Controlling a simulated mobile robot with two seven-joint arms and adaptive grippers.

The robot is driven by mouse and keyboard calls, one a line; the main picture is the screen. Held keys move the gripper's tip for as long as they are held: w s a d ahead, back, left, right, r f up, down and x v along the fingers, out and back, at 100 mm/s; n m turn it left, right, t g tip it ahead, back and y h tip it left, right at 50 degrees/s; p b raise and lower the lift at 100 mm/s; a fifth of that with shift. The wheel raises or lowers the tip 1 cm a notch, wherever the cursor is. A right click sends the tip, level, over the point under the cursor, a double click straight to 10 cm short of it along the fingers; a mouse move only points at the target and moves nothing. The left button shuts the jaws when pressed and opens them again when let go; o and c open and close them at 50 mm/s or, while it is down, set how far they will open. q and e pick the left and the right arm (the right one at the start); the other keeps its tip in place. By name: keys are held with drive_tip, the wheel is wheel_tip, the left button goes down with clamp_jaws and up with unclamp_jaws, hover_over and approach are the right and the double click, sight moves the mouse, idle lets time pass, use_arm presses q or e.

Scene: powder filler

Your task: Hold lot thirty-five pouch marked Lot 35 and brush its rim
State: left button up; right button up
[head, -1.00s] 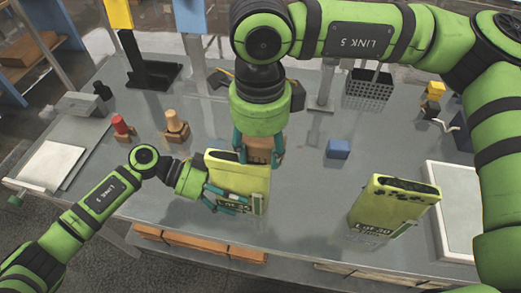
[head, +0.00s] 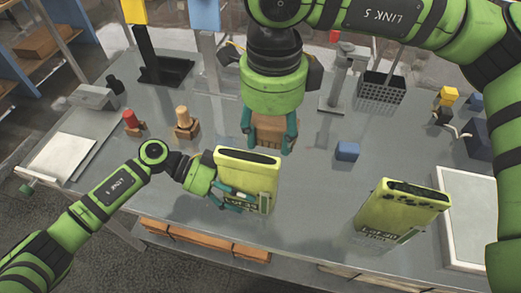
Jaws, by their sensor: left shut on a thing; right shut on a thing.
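A yellow-green pouch (head: 255,176) stands near the front middle of the table, its dark rim at the top. Its label is partly covered by fingers and hard to read now. My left gripper (head: 238,200) is shut on its lower front. My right gripper (head: 268,140) is shut on a brown block-like brush (head: 268,130), pointing down behind the pouch's rim. The brush appears apart from the rim; its lower end is not clear. A second yellow-green pouch (head: 402,205), whose label seems to read Lot 30, stands at right, leaning in the picture.
A small blue block (head: 347,151) lies right of my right gripper. A dark perforated holder (head: 381,88) stands behind it. Red-topped (head: 131,121) and wooden (head: 184,121) pieces stand at left. Table between the pouches is clear.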

use_arm(q)
drive_tip(key=o, duration=0.7)
drive_tip(key=shift+o, duration=0.2)
drive_tip(key=v, duration=1.2)
drive_tip(key=shift+s+a+f, duration=0.1)
drive_tip(key=shift+f, duration=0.1)
